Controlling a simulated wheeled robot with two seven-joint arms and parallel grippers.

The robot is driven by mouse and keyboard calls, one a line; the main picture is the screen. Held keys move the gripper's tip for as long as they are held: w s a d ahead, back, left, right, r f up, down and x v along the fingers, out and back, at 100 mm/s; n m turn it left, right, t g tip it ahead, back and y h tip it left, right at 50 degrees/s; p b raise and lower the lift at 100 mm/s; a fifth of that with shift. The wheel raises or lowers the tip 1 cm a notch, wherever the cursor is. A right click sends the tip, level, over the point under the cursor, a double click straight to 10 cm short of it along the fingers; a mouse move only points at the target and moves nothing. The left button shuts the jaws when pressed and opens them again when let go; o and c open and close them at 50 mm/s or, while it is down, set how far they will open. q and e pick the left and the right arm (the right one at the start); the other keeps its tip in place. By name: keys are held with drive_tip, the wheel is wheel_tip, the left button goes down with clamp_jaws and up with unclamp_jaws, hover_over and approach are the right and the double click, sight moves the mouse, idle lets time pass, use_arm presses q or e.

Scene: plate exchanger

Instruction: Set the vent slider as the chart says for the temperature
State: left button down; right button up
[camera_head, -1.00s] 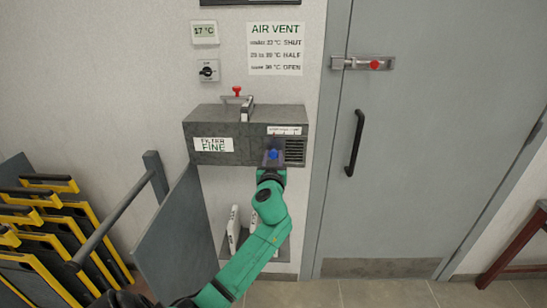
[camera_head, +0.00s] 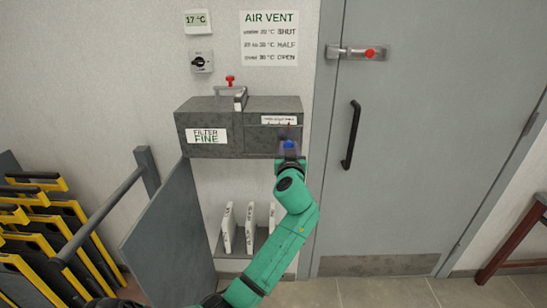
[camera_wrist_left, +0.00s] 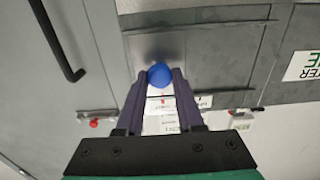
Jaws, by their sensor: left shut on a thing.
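The temperature display (camera_head: 197,20) reads 17 °C. The air vent chart (camera_head: 270,38) beside it lists SHUT for the lowest range, HALF for the middle, OPEN above. The vent slider's blue knob (camera_head: 288,145) is at the right end of the grey box's front, under a small white scale label (camera_head: 279,120). My left gripper (camera_head: 289,154) is shut on this knob. In the left wrist view the blue knob (camera_wrist_left: 160,75) sits between the two dark fingers. No vent slats show now; the plate around the knob and my gripper are there. My right gripper is out of view.
The grey box (camera_head: 255,104) has a red-knobbed clamp (camera_head: 230,80) on top and a FILTER FINE label (camera_head: 207,136). A rotary switch (camera_head: 201,62) is above. White upright pieces (camera_head: 228,228) stand below. A door (camera_head: 430,130) is at the right, yellow-edged frames (camera_head: 35,220) at the left.

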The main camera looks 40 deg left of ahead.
use_arm(q)
drive_tip(key=shift+w+d+f, duration=0.15)
drive_tip(key=shift+w+d, duration=0.05)
drive_tip(key=shift+d, duration=0.1)
drive_tip(key=shift+s+a, duration=0.1)
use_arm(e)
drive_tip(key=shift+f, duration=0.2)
use_arm(q)
drive_tip(key=c, duration=0.6)
unclamp_jaws()
drive_tip(key=shift+o, duration=0.2)
drive_tip(key=shift+d, duration=0.2)
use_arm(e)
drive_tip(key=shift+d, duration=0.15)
